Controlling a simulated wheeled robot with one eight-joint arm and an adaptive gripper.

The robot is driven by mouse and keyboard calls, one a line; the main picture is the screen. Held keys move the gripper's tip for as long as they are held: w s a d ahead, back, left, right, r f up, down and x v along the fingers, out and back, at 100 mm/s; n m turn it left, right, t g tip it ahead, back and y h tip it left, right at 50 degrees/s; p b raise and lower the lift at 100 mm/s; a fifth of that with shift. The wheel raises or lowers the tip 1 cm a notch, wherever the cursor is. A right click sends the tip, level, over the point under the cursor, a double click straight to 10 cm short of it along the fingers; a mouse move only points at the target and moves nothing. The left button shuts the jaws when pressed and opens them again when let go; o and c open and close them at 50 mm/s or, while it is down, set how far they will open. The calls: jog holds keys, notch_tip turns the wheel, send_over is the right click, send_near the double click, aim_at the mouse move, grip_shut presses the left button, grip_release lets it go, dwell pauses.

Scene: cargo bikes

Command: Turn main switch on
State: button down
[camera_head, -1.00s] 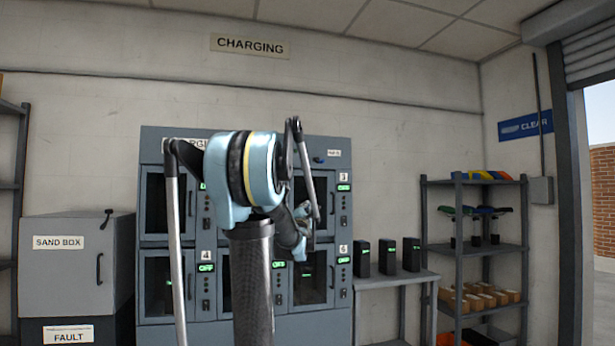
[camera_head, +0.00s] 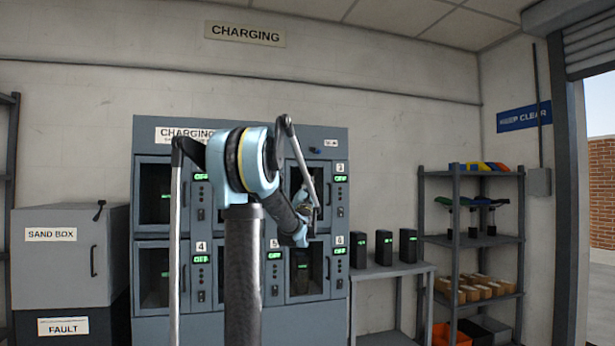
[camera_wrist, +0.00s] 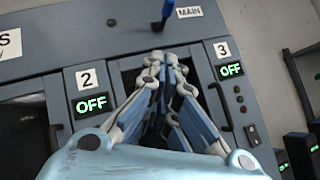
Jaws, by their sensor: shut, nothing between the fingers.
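The main switch (camera_wrist: 167,10) is a dark blue lever at the top of the wrist view, beside a white MAIN label (camera_wrist: 189,12). It also shows small on the upper right of the grey charging cabinet in the head view (camera_head: 315,150). My gripper (camera_wrist: 162,58) is shut and empty in the wrist view, its fingertips below the switch and apart from it in the picture. In the head view my gripper (camera_head: 311,203) is small and partly hidden by its own links, in front of the cabinet (camera_head: 240,134). Displays 2 (camera_wrist: 91,104) and 3 (camera_wrist: 231,69) read OFF.
A grey sand box (camera_head: 62,258) stands left of the cabinet. A side table (camera_head: 395,271) with dark battery packs (camera_head: 384,247) and a shelf (camera_head: 472,241) stand to the right. My arm hides part of the cabinet front.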

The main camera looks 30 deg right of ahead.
jog(key=s+r+x, duration=0.1)
jog(key=s+x, duration=0.1)
jog(key=x, duration=1)
jog(key=shift+d+r, duration=0.25)
jog(key=shift+r, duration=0.2)
jog(key=shift+s+a, duration=0.1)
jog(key=shift+s, duration=0.05)
jog(key=shift+s+r+n+y, duration=0.15)
jog(key=shift+r+n+y, duration=0.15)
jog(key=shift+y, duration=0.1)
